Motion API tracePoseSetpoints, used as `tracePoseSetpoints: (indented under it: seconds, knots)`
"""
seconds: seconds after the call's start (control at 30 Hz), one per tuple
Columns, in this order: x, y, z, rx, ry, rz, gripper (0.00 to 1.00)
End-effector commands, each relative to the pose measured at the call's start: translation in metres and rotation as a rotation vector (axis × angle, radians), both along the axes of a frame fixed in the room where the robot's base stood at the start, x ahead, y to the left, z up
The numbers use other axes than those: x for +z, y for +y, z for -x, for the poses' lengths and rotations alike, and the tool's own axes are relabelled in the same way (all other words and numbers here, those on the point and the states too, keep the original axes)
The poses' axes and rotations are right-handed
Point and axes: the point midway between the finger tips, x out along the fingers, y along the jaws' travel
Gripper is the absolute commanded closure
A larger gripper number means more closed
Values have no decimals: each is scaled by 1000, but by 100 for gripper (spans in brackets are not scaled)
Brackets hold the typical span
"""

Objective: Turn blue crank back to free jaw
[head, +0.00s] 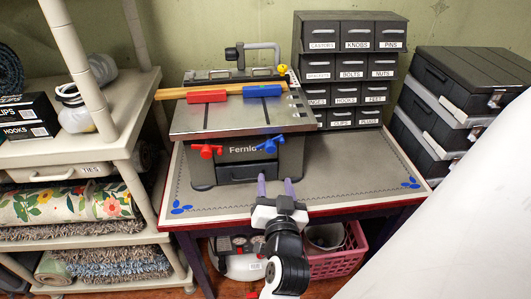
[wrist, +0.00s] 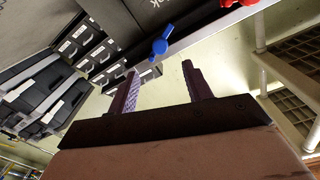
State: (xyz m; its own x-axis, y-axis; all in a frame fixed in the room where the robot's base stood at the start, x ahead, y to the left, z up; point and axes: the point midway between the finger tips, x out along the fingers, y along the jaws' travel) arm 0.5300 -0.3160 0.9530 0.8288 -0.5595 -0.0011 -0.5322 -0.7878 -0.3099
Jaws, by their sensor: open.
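The blue crank (head: 268,145) is on the right front of a grey benchtop machine (head: 245,175) marked "Fernlo…". In the wrist view the blue crank (wrist: 160,46) shows beyond and between my fingertips, apart from them. My gripper (head: 276,183) is open and empty, in front of and below the blue crank. Its two purple fingers also show in the wrist view (wrist: 160,72). A blue jaw (head: 262,91) and a red jaw (head: 205,97) sit on the machine's top against a wooden strip (head: 172,94). A red crank (head: 206,151) is on the left front.
The machine stands on a table with a grey mat (head: 345,180). A labelled drawer cabinet (head: 350,62) is behind it. Black cases (head: 455,95) are stacked at right, shelves (head: 75,152) at left. A pink basket (head: 340,262) is below. The mat's right side is clear.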

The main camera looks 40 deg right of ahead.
Motion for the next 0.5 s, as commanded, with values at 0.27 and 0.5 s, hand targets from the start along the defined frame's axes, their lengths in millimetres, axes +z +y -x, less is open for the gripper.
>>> tracePoseSetpoints:
  seconds: [0.27, 0.5]
  knots:
    - [-4, -13, -18, -4, -3, 7, 50]
    - [-4, -25, -36, -4, -3, 7, 50]
